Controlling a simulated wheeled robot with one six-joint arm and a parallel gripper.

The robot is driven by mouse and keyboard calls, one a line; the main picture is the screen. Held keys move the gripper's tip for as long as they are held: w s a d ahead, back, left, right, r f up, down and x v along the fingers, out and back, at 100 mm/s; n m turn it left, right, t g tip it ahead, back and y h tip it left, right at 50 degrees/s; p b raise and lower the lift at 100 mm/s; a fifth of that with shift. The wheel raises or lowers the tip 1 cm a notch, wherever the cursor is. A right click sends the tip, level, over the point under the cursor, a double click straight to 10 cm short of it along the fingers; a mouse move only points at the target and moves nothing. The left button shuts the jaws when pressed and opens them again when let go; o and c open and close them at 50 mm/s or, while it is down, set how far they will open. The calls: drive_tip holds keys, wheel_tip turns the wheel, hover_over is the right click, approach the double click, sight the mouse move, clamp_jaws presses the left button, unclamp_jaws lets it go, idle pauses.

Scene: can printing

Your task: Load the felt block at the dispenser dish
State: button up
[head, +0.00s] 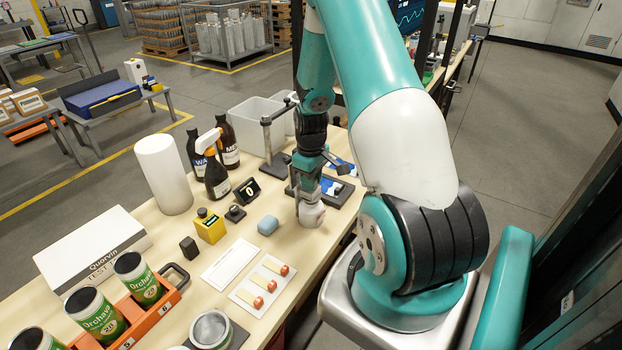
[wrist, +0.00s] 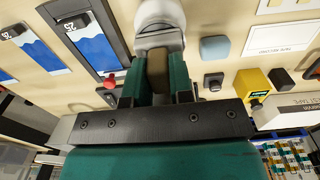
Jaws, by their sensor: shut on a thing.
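My gripper (wrist: 158,68) is shut on a brown felt block (wrist: 158,74), which sits between its two dark green fingers in the wrist view. The pale dispenser (wrist: 161,18) with its grey dish rim is just beyond the fingertips at the top of the wrist view. The block's far end is close to the dish; I cannot tell whether they touch. In the head view my gripper (head: 308,188) points down right above the dispenser (head: 312,214), and the block cannot be made out there.
A dark fixture with blue-and-white plates (head: 333,187) stands behind the gripper. A white tray with red-ended pieces (head: 245,298) lies in front. Bare tabletop surrounds the dispenser's front.

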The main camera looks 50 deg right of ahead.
drive_tip(key=shift+r+p, duration=2.35)
drive_tip(key=shift+r, duration=1.1)
